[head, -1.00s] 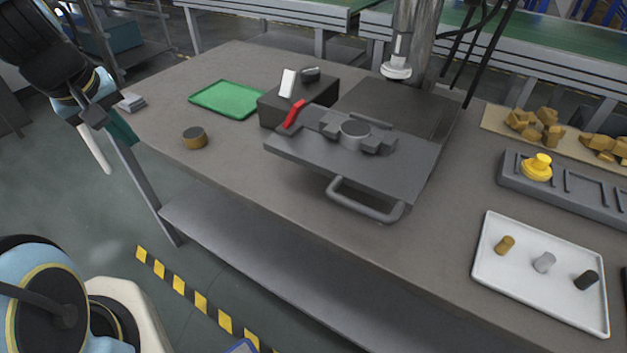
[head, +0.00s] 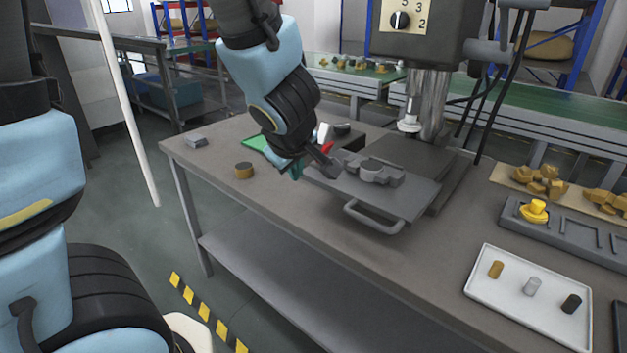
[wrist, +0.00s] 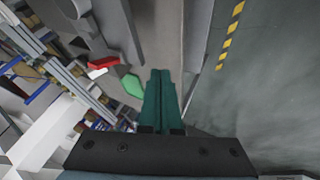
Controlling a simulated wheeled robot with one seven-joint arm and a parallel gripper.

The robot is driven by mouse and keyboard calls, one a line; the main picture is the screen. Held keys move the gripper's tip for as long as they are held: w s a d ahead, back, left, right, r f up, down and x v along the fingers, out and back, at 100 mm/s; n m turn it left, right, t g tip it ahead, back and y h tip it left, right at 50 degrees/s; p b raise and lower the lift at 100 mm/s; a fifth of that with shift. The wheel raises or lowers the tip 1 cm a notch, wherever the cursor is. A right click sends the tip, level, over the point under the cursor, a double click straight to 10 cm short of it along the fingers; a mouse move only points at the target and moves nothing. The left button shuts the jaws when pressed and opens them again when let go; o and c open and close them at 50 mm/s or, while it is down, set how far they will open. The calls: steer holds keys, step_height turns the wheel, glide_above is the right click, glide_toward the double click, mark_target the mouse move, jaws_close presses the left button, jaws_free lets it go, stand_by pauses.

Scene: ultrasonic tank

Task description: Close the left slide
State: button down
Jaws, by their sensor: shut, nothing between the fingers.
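One grey slide plate (head: 412,201) is pulled out toward the table's front edge, with a looped bar handle (head: 374,218) on its front. A grey clamp fixture with a round ring (head: 372,172) sits on the plate. My gripper (head: 297,172) is left of the plate and appears above the table, apart from the handle. In the wrist view its green fingers (wrist: 159,92) are together and empty.
The press column (head: 430,105) stands behind the plate.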

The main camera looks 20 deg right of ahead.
steer(key=w+d+f+b, duration=0.2)
steer(key=w+d+f, duration=0.3)
steer(key=w+f, duration=0.2)
steer(key=shift+d+f+b, duration=0.15)
steer(key=shift+d+b, duration=0.1)
steer(key=shift+b, duration=0.05)
steer(key=shift+d, duration=0.1)
stand_by(0.3)
